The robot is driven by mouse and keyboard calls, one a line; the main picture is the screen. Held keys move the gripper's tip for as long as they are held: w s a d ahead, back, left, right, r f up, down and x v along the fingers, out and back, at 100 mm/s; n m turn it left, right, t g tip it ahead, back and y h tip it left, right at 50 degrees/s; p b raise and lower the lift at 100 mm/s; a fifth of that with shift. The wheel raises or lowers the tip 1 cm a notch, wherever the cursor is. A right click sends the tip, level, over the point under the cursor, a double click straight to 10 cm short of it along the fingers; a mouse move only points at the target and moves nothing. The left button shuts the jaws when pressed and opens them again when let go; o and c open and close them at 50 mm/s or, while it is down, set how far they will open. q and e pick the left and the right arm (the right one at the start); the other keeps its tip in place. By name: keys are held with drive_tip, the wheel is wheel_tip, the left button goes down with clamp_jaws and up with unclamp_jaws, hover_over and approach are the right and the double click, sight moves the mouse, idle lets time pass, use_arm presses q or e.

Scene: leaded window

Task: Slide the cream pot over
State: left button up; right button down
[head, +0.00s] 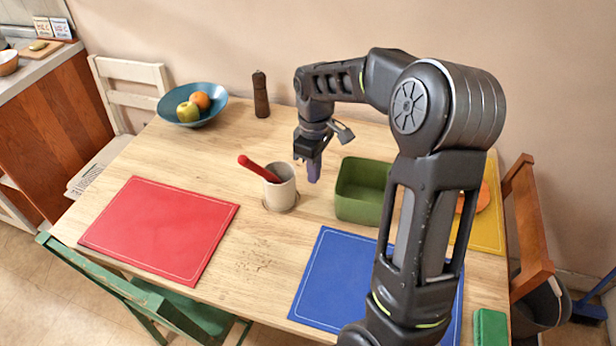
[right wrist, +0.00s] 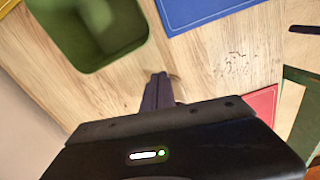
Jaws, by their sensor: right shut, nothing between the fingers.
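The cream pot (head: 281,190) stands upright on the wooden table, left of the green bin. A red-handled utensil (head: 258,169) leans out of it to the left. My right gripper (head: 314,172) points down just to the right of the pot, its fingers shut with nothing between them. A narrow gap seems to lie between fingers and pot; I cannot tell if they touch. In the right wrist view the shut fingers (right wrist: 158,90) show in the middle, and the pot is mostly hidden behind the gripper. My left gripper is not in view.
The green bin (head: 362,210) stands close on the right. A red mat (head: 160,228) lies left and a blue mat (head: 335,278) in front. A blue bowl (head: 215,108) with fruit and a dark mill (head: 261,96) stand at the back. Bare wood lies between pot and red mat.

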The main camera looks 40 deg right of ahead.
sight(281, 198)
wheel_tip(281, 198, down, 9)
drive_tip(key=shift+s+f+p, duration=0.1)
drive_tip(key=shift+p, duration=0.45)
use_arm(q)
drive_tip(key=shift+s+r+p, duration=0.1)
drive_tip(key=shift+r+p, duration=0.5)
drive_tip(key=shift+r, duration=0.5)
use_arm(e)
drive_tip(key=shift+w+a, duration=0.3)
drive_tip(key=shift+w, duration=0.35)
drive_tip(key=shift+w+a, duration=0.25)
drive_tip(key=shift+w, duration=0.35)
drive_tip(key=shift+w+a, duration=0.3)
drive_tip(key=shift+w, duration=0.35)
